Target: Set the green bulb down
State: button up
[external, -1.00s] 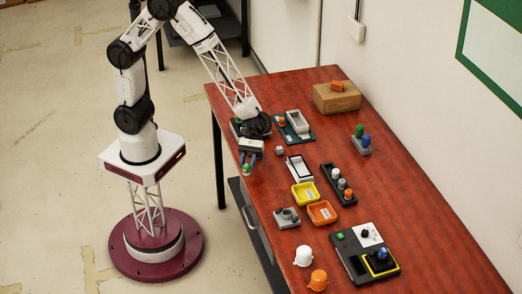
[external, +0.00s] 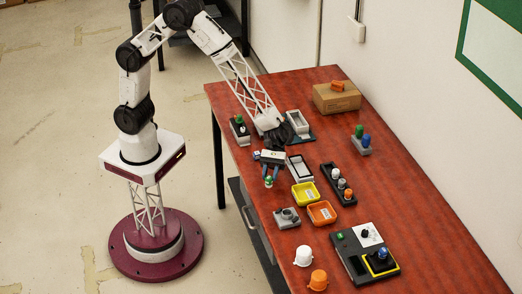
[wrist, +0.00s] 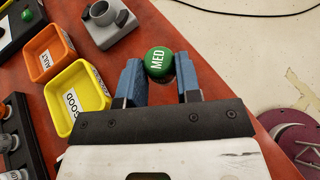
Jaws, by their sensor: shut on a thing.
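The green bulb (wrist: 158,61), lettered MED, sits between the blue fingertips of my gripper (wrist: 160,75) in the wrist view. My gripper is shut on it. In the external view the bulb (external: 268,182) hangs at the front end of my gripper (external: 269,173), near the table's left edge. I cannot tell its exact height above the table. The yellow tray (external: 305,203), labelled GOOD, lies to its right, and the orange tray (external: 322,221), labelled FAULT, lies just beyond. A grey holder (external: 287,217) with a round socket stands nearer the camera.
A rack of several bulbs (external: 338,186) and a black console (external: 353,257) stand farther right. Red table shows bare along the left edge.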

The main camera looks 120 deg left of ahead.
jog(key=shift+f, duration=1.8)
jog(key=shift+f, duration=0.15)
jog(key=o, duration=0.9)
jog(key=shift+r, duration=0.2)
jog(key=v, duration=1.2)
jog(key=shift+s, duration=0.1)
